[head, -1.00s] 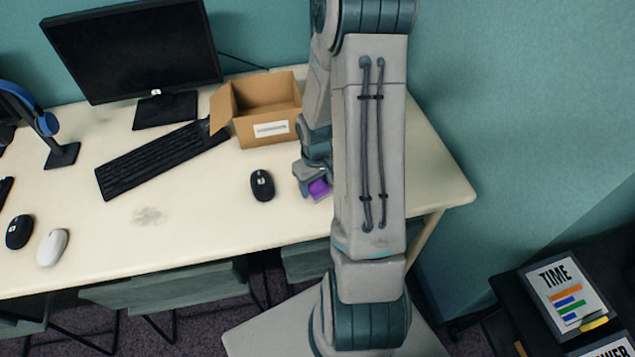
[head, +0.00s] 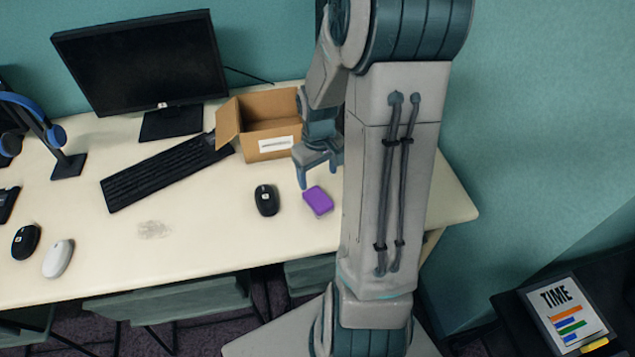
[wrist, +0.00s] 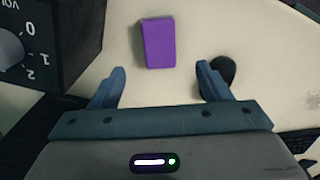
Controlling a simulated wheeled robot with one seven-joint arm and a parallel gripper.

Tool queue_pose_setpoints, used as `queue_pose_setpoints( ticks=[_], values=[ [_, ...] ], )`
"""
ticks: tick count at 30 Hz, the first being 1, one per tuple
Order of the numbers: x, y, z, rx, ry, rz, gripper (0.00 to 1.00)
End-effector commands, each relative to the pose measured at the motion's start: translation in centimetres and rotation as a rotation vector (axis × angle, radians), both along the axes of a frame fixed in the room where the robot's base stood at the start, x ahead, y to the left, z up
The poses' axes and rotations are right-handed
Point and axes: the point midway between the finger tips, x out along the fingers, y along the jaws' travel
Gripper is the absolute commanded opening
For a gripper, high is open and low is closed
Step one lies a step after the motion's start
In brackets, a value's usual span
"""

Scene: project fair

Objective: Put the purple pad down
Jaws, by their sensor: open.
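The purple pad (head: 318,201) lies on the cream desk (head: 215,235), to the right of a black mouse. It also shows in the wrist view (wrist: 158,42), lying flat ahead of the fingertips and roughly midway between them. My gripper (head: 318,178) is open and empty. It is above and behind the pad in the head view, apart from it. In the wrist view my gripper (wrist: 162,80) shows both fingers spread with bare desk between them.
A black mouse (head: 266,200) stands close left of the pad. An open cardboard box (head: 266,141) is behind my gripper. A keyboard (head: 160,172) and monitor (head: 145,62) are further left. A dark box with a dial (wrist: 35,45) shows in the wrist view.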

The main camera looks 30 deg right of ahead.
Motion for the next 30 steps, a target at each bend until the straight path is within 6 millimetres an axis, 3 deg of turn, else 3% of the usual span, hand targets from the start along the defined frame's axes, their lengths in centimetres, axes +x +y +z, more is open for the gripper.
queue_pose_setpoints(
  ticks=[5,11,15,21,30],
  values=[
    [-0.1,0.5,1.6,-0.008,-0.007,0.000,0.71],
    [-1.7,3.3,6.0,-0.052,-0.053,-0.020,0.71],
    [-3.9,6.1,9.5,-0.069,-0.107,-0.051,0.71],
    [-7.8,9.6,13.3,-0.047,-0.187,-0.093,0.71],
    [-11.6,11.9,15.3,0.009,-0.245,-0.128,0.71]
  ],
)
